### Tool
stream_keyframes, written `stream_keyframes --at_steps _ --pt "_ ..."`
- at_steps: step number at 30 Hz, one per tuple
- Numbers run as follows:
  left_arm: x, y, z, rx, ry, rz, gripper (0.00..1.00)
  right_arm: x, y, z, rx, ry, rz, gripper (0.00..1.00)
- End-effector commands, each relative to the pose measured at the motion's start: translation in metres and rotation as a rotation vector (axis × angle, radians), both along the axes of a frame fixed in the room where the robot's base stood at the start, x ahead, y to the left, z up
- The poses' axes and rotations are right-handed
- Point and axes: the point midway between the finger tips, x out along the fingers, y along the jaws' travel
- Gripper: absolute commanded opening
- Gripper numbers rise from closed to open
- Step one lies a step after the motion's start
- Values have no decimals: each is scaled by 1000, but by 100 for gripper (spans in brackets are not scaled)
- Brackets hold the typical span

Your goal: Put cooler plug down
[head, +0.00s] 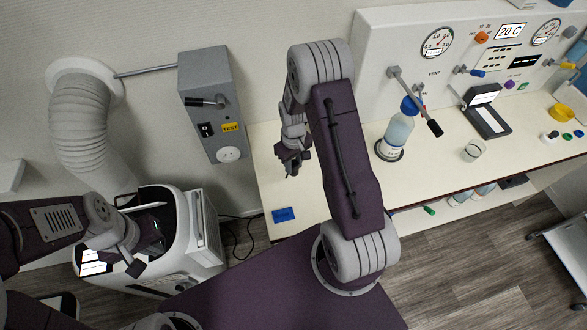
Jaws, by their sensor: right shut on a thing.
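My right gripper (291,168) points down over the left end of the cream counter (270,185). It is shut on a small dark thing, which I take to be the cooler plug; the fingers mostly hide it. The cooler (205,245) is a white wheeled unit on the floor at lower left, with a thick grey hose. A dark cable (237,238) lies on the floor beside it. My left gripper (128,262) is above the cooler's top; I cannot tell whether it is open. A grey wall box (208,85) carries a round white socket (230,154) with nothing in it.
A flat blue piece (284,214) lies near the counter's front left corner. A blue-capped bottle (396,132), a glass beaker (473,150) and a black device (487,117) stand further right. A gauge panel (400,40) backs the counter. The counter around the blue piece is clear.

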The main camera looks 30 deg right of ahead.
Motion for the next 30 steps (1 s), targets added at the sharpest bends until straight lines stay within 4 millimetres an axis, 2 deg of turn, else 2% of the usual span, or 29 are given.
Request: stream_keyframes --at_steps 3,10,23,24,26,27,30 --pt "0 0 2 0 0 0 0 0 0 -4 0 1 0 0" --pt "0 0 13 0 0 0 0 0 0 -38 0 1 0 0" --pt "0 0 6 0 0 0 0 0 0 -47 0 -1 1 0" --pt "0 0 6 0 0 0 0 0 0 -47 0 -1 1 31" --pt "0 0 7 0 0 0 0 0 0 -46 0 -1 1 48" --pt "0 0 7 0 0 0 0 0 0 -46 0 -1 1 52" --pt "0 0 7 0 0 0 0 0 0 -46 0 -1 1 52"
